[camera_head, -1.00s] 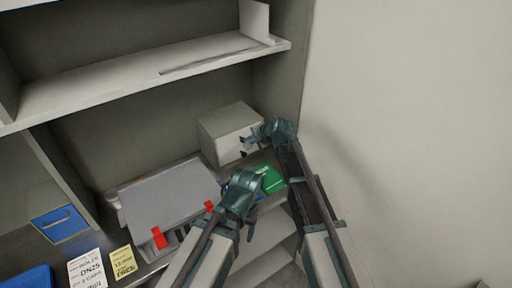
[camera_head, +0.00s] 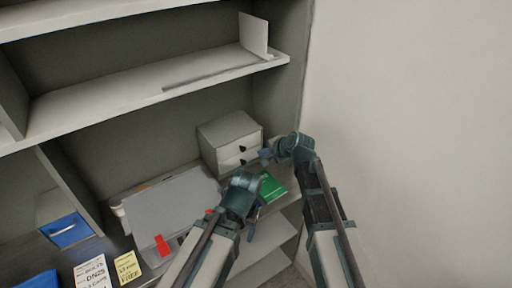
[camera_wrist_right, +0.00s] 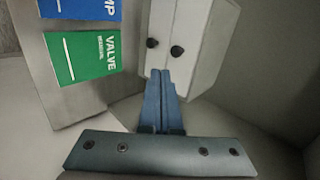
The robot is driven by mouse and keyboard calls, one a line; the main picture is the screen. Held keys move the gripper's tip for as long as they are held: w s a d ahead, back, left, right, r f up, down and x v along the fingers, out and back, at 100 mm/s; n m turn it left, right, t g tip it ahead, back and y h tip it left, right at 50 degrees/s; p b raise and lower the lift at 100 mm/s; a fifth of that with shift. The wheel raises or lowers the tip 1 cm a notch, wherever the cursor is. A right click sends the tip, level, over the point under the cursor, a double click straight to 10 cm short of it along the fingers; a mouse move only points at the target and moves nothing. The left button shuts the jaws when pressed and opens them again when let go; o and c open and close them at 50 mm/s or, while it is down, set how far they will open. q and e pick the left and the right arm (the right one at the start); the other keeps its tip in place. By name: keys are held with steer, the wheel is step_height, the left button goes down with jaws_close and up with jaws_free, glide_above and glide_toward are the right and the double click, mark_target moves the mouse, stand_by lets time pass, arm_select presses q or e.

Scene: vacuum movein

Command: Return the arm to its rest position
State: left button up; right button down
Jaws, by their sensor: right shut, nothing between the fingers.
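My right gripper (camera_head: 265,155) is in front of the small grey-white drawer cabinet (camera_head: 231,141), near its right side. In the right wrist view its blue fingers (camera_wrist_right: 165,88) are together with nothing between them, close below the cabinet's dark knobs; contact cannot be told. The cabinet's drawers look shut in the head view. My left arm reaches in from the lower middle, and its gripper (camera_head: 250,222) is mostly hidden behind its own wrist, so its jaws cannot be judged.
A green booklet (camera_head: 271,188) lies on the counter by the cabinet; the wrist view also shows a blue one (camera_wrist_right: 88,8). A grey machine with red tabs (camera_head: 170,205) stands left. A shelf (camera_head: 150,85) is above, and a bare wall (camera_head: 410,130) is at right.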

arm_select(q)
steer(key=shift+r+p, duration=0.65)
steer(key=shift+r, duration=0.4)
arm_select(e)
steer(key=shift+v, duration=1.55)
steer(key=shift+d, duration=0.1)
arm_select(q)
step_height(320, 180, down, 3)
steer(key=b, duration=0.2)
steer(key=shift+r+b, duration=0.2)
steer(key=shift+b, duration=0.1)
arm_select(e)
steer(key=s+d+f+n+g+h, duration=0.1)
steer(key=s+f+n+g+h, duration=0.1)
steer(key=s, duration=0.6)
steer(key=s+d+f+n+g+h, duration=0.1)
steer(key=s+f+n+g+h, duration=0.2)
steer(key=s+n, duration=0.4)
steer(key=s+d+f+n+g+h, duration=0.2)
steer(key=s+f+n, duration=0.2)
steer(key=s, duration=0.7)
steer(key=shift+f+n+g, duration=0.2)
steer(key=shift+n+g, duration=0.1)
steer(key=shift+n, duration=0.1)
steer(key=shift+d, duration=0.1)
